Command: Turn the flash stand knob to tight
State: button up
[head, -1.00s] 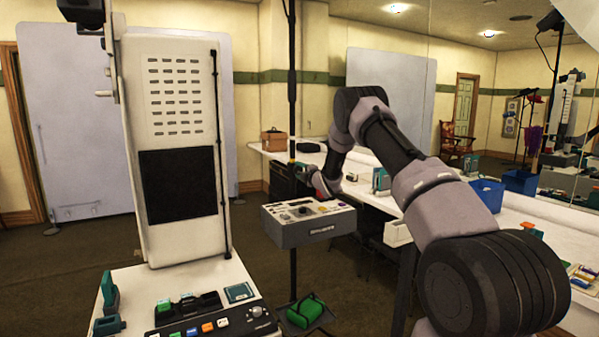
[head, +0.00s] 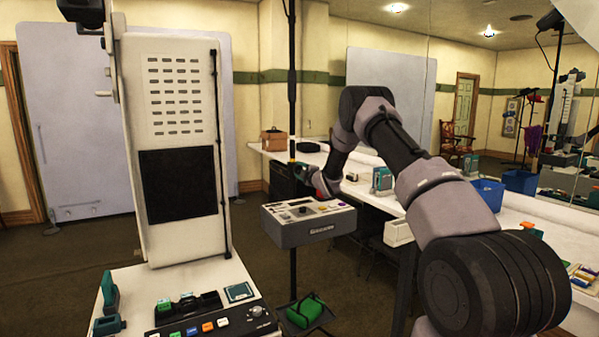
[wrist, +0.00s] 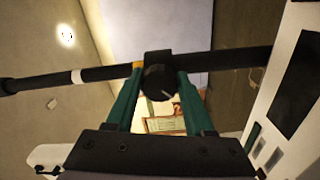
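The flash stand (head: 292,60) is a thin black upright pole in the head view. In the wrist view its pole (wrist: 105,73) runs across the picture, with a white band and a yellow band. The round black knob (wrist: 158,84) sits on a dark collar on the pole and carries a small pale mark at its lower right. My gripper (wrist: 160,78) has teal fingers, one on each side of the knob, and no clear gap shows between them and it. In the head view my gripper (head: 298,170) is at the pole, small and partly hidden by my wrist.
A grey control box (head: 310,227) is just below my gripper. A tall white panel (head: 178,60) stands left, with a button console (head: 210,325) at its foot. A green pouch (head: 305,311) lies low by the pole. A long white counter (head: 540,212) runs along the right.

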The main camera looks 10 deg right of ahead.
jog(key=o, duration=0.3)
jog(key=shift+s, duration=0.1)
jog(key=v, duration=1)
jog(key=shift+s, duration=0.3)
jog(key=shift+d, duration=0.1)
jog(key=s+d+r+m+g+h, duration=0.1)
jog(key=s+d+r+m+h, duration=0.15)
jog(key=r, duration=0.35)
jog(key=s+d+r+m+h, duration=0.1)
jog(key=r+m, duration=0.2)
jog(key=r, duration=0.2)
jog(key=s+d+r+m+g+h, duration=0.25)
jog(key=s+r+m, duration=0.55)
jog(key=s, duration=0.4)
jog(key=s+a+r+m+g+y, duration=0.1)
jog(key=s+m, duration=0.4)
jog(key=s, duration=1.4)
jog(key=s+a+r+m+g+y, duration=0.1)
jog(key=s+a+m+g, duration=0.2)
jog(key=s, duration=1.6)
jog(key=shift+a+m+g, duration=0.25)
jog(key=shift+m+g, duration=0.7)
jog(key=shift+g, duration=0.3)
